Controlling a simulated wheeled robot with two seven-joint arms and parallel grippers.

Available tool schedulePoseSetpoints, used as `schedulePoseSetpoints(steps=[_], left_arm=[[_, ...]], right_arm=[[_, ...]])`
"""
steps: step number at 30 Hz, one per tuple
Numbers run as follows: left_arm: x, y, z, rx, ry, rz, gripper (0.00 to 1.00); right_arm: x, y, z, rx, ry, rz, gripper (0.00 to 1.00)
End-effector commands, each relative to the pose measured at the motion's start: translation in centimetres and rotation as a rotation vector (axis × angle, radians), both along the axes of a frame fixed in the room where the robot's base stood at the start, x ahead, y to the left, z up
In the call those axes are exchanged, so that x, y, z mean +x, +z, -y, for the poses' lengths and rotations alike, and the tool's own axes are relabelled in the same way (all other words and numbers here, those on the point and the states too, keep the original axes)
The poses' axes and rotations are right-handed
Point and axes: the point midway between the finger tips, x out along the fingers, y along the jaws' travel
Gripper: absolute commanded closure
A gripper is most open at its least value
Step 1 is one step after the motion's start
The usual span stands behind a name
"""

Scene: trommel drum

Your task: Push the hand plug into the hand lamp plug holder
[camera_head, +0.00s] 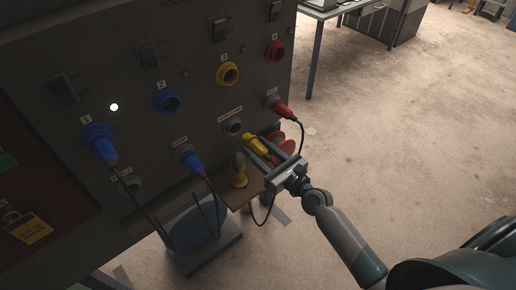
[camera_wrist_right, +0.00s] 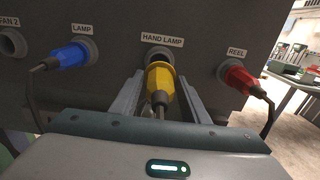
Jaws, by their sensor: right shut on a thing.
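The yellow hand plug (camera_wrist_right: 160,80) is between the fingers of my right gripper (camera_wrist_right: 160,95), which is shut on it. In the right wrist view its front end is right at the grey hand lamp plug holder (camera_wrist_right: 158,53), under the HAND LAMP label; I cannot tell how deep it sits. In the head view the yellow plug (camera_head: 254,144) is in my right gripper (camera_head: 266,150), just below and right of the holder (camera_head: 233,127), whose round opening shows. My left gripper is not in view.
A blue plug (camera_wrist_right: 70,55) sits in the LAMP holder and a red plug (camera_wrist_right: 237,76) in the REEL holder, one on each side. A small brown shelf (camera_head: 236,196) with a yellow lamp (camera_head: 239,170) is below.

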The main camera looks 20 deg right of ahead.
Motion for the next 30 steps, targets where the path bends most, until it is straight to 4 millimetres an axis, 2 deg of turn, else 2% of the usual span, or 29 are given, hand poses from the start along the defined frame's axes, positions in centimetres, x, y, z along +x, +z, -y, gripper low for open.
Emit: schedulePoseSetpoints(steps=[11,30], left_arm=[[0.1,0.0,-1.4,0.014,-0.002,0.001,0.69],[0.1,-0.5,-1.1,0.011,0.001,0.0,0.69]], right_arm=[[1.0,0.1,-0.3,0.001,-0.001,0.003,0.94],[5.1,0.1,-1.9,0.002,0.0,0.002,0.94]])
